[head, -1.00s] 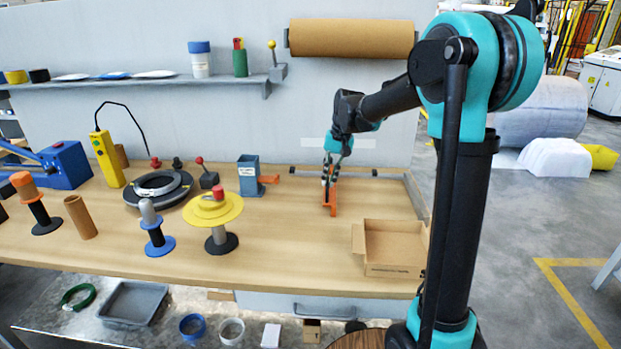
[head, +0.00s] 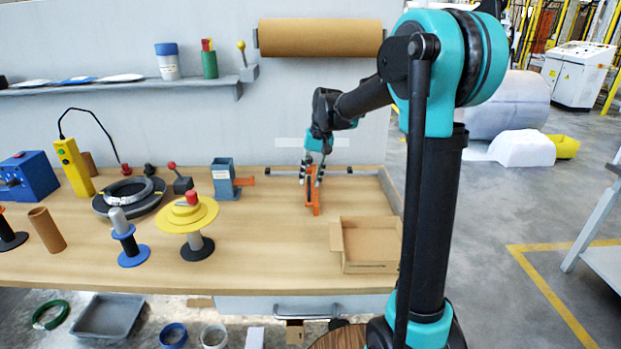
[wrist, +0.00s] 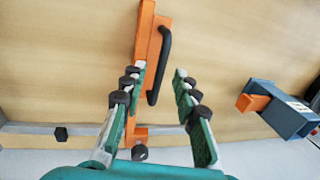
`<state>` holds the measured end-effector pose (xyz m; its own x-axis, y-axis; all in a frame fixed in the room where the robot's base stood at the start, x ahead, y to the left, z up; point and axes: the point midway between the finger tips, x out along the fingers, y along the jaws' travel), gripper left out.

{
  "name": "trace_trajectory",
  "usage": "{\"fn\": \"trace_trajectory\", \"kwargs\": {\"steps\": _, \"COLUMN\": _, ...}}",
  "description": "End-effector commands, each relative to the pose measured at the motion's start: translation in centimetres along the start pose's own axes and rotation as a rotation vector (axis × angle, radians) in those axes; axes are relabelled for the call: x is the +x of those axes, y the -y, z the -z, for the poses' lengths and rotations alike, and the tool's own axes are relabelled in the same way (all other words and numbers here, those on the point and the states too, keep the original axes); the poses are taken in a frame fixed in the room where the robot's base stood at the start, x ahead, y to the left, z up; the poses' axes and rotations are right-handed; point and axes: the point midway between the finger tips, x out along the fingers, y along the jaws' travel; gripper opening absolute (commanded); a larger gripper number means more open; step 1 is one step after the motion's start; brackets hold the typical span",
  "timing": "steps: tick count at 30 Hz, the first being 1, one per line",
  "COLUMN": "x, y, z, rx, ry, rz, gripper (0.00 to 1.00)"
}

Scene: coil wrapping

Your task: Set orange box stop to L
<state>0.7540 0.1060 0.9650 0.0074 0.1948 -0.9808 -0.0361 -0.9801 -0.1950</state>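The orange box stop (head: 313,197) stands on the workbench near the back rail. In the wrist view it is a long orange bar (wrist: 146,35) with a black curved handle (wrist: 165,55). My gripper (head: 312,178) points down at it from above and behind. In the wrist view my gripper (wrist: 158,76) is open, its fingers apart. The handle's near end lies between the fingertips in the picture, and the left finger partly covers the orange bar. I cannot tell whether the fingers touch it. The grey rail (head: 346,171) runs along the back; no L mark is readable.
An open cardboard box (head: 372,265) sits to the right front of the stop. A blue-grey holder with an orange tab (head: 222,181) stands to the left. A yellow-flanged spool (head: 188,214) stands further left. Bare bench lies between spool and stop.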

Motion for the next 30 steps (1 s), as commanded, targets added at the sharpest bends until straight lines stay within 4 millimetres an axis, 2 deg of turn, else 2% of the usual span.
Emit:
{"fn": "trace_trajectory", "kwargs": {"steps": 5, "x": -2.2, "y": 0.0, "z": 0.0, "rx": 0.001, "ry": 0.0, "rz": 0.0, "gripper": 0.3}}
{"fn": "trace_trajectory", "kwargs": {"steps": 12, "x": -7.1, "y": -0.1, "z": 0.0, "rx": 0.002, "ry": 0.0, "rz": 0.0, "gripper": 0.3}}
{"fn": "trace_trajectory", "kwargs": {"steps": 18, "x": -10.3, "y": 0.0, "z": 0.0, "rx": 0.001, "ry": 0.0, "rz": 0.0, "gripper": 0.3}}
{"fn": "trace_trajectory", "kwargs": {"steps": 24, "x": -11.7, "y": 0.0, "z": 0.0, "rx": 0.0, "ry": 0.0, "rz": 0.0, "gripper": 0.3}}
{"fn": "trace_trajectory", "kwargs": {"steps": 30, "x": -11.8, "y": 0.0, "z": 0.0, "rx": 0.0, "ry": 0.0, "rz": 0.0, "gripper": 0.3}}
